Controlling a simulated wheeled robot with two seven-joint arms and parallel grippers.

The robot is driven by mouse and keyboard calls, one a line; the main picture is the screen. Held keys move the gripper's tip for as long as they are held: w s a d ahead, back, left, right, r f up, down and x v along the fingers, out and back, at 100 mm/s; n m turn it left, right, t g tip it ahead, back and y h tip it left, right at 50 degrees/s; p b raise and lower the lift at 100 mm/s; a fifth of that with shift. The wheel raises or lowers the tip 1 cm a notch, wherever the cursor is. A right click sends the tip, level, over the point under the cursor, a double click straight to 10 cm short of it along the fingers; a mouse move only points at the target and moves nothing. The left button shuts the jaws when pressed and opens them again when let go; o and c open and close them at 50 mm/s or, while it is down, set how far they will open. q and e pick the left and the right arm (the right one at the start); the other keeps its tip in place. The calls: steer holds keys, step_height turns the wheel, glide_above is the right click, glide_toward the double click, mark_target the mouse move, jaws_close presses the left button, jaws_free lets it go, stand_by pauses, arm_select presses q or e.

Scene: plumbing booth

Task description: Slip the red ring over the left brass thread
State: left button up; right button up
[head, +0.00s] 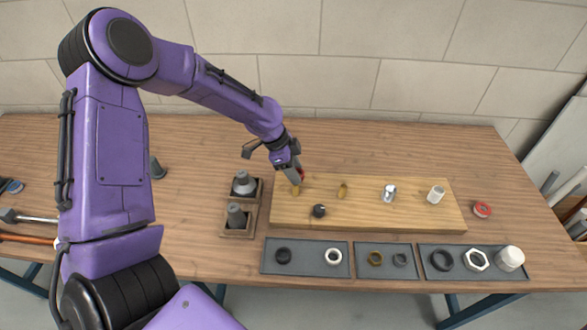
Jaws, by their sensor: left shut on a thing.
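My left gripper (295,176) reaches down from the back left to the left end of the wooden board. It is shut on the red ring (301,172), of which only a small red bit shows beside the fingers. The left brass thread (296,190) stands on the board just below the fingertips. The ring is close over or beside its top; I cannot tell whether it is around it. A second brass thread (342,191) stands to the right. My right gripper is not in view.
The wooden board (390,220) also bears a black knob-like part (319,211), a chrome fitting (389,192) and a white fitting (436,194). Grey trays (307,270) with rings and nuts lie in front. A wooden holder (237,232) stands left.

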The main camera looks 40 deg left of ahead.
arm_select(q)
steer(key=shift+f, duration=0.4)
steer(key=shift+s+f+b, duration=0.2)
steer(key=shift+s+b, duration=0.2)
steer(key=shift+b, duration=0.2)
steer(key=shift+f, duration=0.2)
steer(key=shift+w+f+b, duration=0.2)
steer(key=shift+f+b, duration=0.3)
steer(key=shift+f, duration=0.4)
steer(key=shift+s+f, duration=0.1)
steer(key=shift+f, duration=0.1)
steer(key=o, duration=1.6)
steer(key=shift+r, duration=0.1)
